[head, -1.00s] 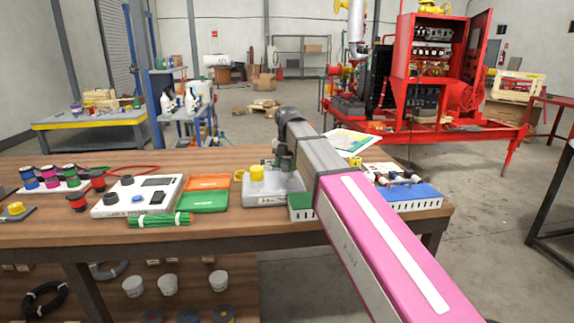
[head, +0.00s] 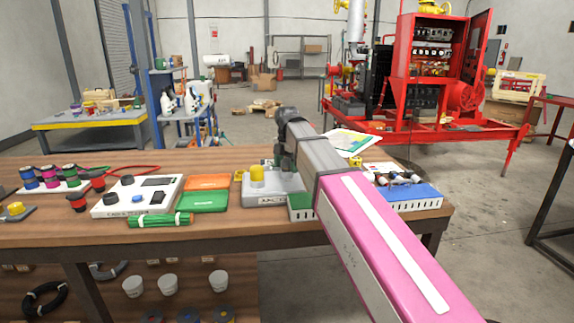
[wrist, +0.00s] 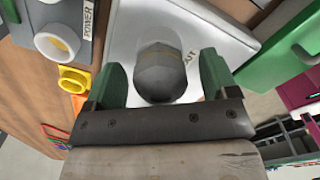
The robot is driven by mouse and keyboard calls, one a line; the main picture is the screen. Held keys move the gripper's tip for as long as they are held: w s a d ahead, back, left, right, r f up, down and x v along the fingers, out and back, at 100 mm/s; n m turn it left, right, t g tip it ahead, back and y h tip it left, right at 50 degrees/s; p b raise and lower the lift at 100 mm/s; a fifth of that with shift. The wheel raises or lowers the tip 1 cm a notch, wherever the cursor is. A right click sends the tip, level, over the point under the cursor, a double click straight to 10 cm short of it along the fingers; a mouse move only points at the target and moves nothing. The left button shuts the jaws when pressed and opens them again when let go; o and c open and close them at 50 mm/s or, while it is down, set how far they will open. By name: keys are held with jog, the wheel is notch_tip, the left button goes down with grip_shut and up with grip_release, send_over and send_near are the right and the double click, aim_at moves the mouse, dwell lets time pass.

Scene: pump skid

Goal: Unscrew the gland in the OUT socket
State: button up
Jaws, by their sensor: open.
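The gland (wrist: 161,76) is a dark grey, faceted cap in the wrist view. It stands on a light grey box (wrist: 215,30), beside lettering that is partly hidden and ends in "UT". My gripper (wrist: 161,80) is open, with one green finger on each side of the gland. Gaps show between the fingers and the gland, so it is not held. In the head view the grey box (head: 264,199) stands on the bench, and my arm hides the gland. My gripper (head: 286,162) shows only in part there.
A yellow-topped cylinder (head: 257,175) stands on the box's left part in the head view. A green case (head: 203,201), a bundle of green rods (head: 158,220) and a blue vented box (head: 412,197) lie nearby. The wrist view shows a "POWER" fitting (wrist: 57,42) and a green box (wrist: 285,58).

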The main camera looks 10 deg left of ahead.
jog(key=m, duration=0.4)
jog(key=shift+m, duration=0.4)
jog(key=c, duration=1)
jog(key=n, duration=0.9)
jog(key=o, duration=1)
